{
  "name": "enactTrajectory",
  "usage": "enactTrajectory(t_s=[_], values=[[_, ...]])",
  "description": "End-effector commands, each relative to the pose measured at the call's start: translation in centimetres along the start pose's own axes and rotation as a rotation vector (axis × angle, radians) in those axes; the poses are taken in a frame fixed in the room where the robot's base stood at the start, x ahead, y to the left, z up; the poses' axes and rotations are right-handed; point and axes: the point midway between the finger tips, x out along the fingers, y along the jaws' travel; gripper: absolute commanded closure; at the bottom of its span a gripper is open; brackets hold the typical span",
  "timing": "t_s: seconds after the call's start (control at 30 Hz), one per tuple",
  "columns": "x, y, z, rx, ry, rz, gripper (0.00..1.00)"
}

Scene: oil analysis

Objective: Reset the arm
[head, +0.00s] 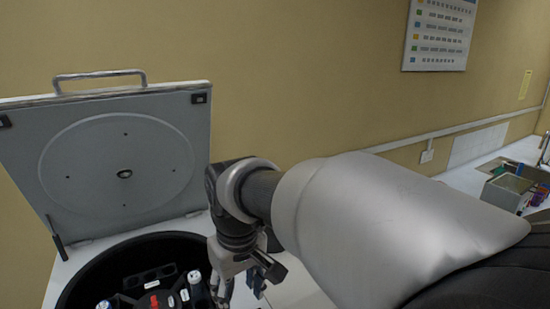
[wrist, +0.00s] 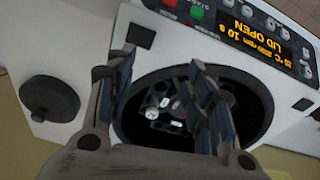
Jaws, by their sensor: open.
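My gripper (head: 248,283) hangs at the right rim of a centrifuge bowl (head: 95,262) in the head view. The wrist view shows its two fingers (wrist: 160,78) spread apart with nothing between them, above the bowl opening. The raised centrifuge lid (head: 120,185) stands open at the left. My arm crosses the head view from the right and hides part of the bench.
The centrifuge display (wrist: 262,45) reads "LID OPEN", upside down in the wrist view. At the far right of the head view, a bin (head: 505,190) with coloured items stands on the bench. A poster (head: 438,35) hangs on the wall.

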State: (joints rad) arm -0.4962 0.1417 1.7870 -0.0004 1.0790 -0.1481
Motion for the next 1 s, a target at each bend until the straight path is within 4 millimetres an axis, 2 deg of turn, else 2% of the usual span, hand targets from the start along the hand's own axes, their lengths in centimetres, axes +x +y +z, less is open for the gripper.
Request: enactTrajectory(t_s=[0.03, 0.1, 0.2, 0.4, 0.5, 0.6, 0.7, 1.0], values=[[0.2, 1.6, 2.3, 0.053, 0.024, 0.011, 0.51], [0.1, 3.2, 5.6, 0.128, 0.054, 0.025, 0.51], [0.5, 5.0, 10.4, 0.235, 0.098, 0.047, 0.51], [3.2, 6.5, 19.9, 0.441, 0.182, 0.099, 0.51], [4.9, 6.5, 23.6, 0.524, 0.217, 0.123, 0.51], [6.4, 6.2, 26.1, 0.582, 0.240, 0.141, 0.51], [7.3, 6.1, 27.4, 0.616, 0.255, 0.152, 0.51], [7.5, 6.0, 27.9, 0.630, 0.260, 0.156, 0.51]])
